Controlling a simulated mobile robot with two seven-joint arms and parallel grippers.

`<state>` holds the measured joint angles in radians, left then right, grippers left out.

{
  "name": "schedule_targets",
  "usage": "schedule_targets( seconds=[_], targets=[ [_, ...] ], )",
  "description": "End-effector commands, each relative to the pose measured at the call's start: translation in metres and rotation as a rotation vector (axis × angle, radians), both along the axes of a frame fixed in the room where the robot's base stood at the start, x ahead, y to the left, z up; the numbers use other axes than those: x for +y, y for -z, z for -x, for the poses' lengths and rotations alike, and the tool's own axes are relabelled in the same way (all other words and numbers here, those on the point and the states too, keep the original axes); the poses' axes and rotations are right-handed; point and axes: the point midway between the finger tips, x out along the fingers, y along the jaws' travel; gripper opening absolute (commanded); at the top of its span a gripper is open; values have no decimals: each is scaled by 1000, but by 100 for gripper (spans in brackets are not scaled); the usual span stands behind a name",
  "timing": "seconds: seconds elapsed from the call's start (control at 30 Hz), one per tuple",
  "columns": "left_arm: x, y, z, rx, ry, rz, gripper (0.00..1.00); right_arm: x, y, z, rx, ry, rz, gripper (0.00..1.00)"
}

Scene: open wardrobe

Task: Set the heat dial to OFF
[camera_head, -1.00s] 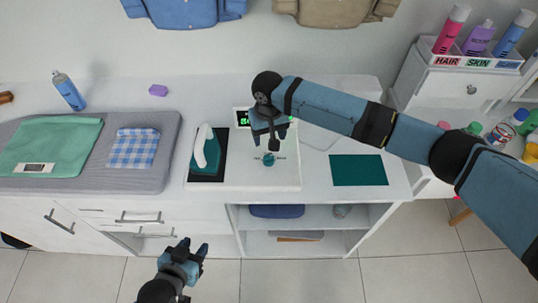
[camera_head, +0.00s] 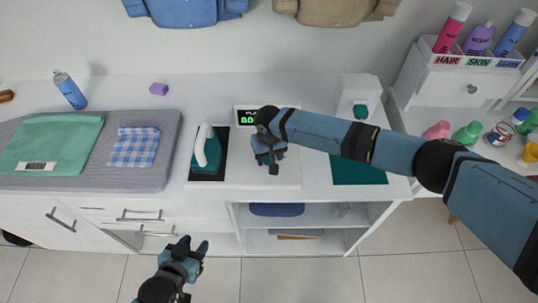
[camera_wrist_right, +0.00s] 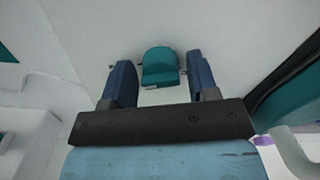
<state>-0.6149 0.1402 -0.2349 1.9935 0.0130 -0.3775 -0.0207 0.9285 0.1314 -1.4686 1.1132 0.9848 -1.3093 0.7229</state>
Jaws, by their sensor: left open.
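The teal heat dial (camera_wrist_right: 160,65) shows in the right wrist view on a pale panel, between the spread fingers with a gap on each side. My right gripper (camera_wrist_right: 160,78) is open; whether its tips reach down around the dial is unclear. In the head view my right gripper (camera_head: 270,160) hangs over the panel (camera_head: 230,172) and hides the dial. A dark display (camera_head: 254,117) with green text stands behind it, partly covered by my wrist. My left gripper (camera_head: 190,247) is open and empty, low in front of the drawers.
A teal iron (camera_head: 208,150) stands on a dark pad left of the panel. An ironing board (camera_head: 90,180) holds a green cloth and a checked cloth. A dark teal mat (camera_head: 358,170) lies right, partly under my right arm. Bottles stand at the far right.

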Motion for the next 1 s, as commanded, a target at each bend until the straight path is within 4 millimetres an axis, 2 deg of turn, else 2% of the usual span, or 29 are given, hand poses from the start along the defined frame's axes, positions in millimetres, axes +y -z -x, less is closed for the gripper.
schedule_targets(
  seconds=[0.03,0.17,0.57,1.0],
  targets=[
    [0,0,0,0,0,0,43,0,0,0,0,0,0,42],
    [0,0,0,0,0,0,43,0,0,0,0,0,0,14],
    [0,-2,0,0,0,0,43,0,-1,0,0,-61,0,14],
    [1,-10,-1,-2,-3,-1,43,1,-2,0,0,-412,-1,14]
  ],
)
